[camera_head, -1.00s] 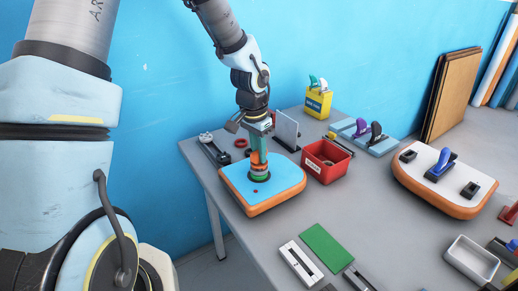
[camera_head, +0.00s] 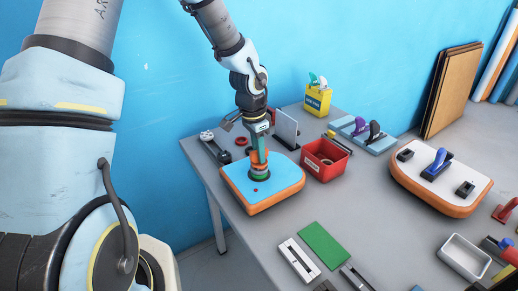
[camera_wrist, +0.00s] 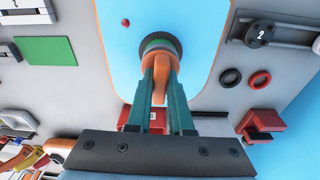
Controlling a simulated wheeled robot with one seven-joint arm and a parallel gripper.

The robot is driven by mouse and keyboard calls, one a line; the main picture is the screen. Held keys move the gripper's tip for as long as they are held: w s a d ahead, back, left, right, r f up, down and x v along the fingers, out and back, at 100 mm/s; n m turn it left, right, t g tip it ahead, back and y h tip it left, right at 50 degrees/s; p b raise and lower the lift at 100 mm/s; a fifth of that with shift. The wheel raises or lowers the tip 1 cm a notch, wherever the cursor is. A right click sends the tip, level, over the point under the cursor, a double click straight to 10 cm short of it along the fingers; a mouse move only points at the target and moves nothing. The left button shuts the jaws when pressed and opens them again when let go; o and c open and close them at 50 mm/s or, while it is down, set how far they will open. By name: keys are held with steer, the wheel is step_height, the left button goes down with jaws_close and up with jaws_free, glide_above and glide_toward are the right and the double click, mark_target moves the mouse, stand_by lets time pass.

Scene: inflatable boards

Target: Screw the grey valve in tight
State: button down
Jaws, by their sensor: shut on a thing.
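The blue-topped board with an orange edge (camera_head: 287,178) lies flat near the table's left end. My gripper (camera_head: 259,158) points down over it, its two green fingers shut on an upright orange piece (camera_wrist: 160,75). The fingers hide part of the orange piece. I cannot tell how deep the valve sits.
A red bin (camera_head: 325,160) stands close to the right of the board. Black and red rings (camera_wrist: 231,77) and a dark bar-shaped fixture (camera_wrist: 262,31) lie beside it. A white-topped board (camera_head: 440,180) is farther right.

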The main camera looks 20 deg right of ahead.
steer(key=shift+m, duration=0.4)
steer(key=shift+m, duration=0.8)
steer(key=shift+m+g, duration=0.3)
steer(key=shift+m, duration=0.6)
steer(key=shift+m, duration=1.7)
steer(key=m, duration=0.3)
steer(key=shift+g, duration=0.3)
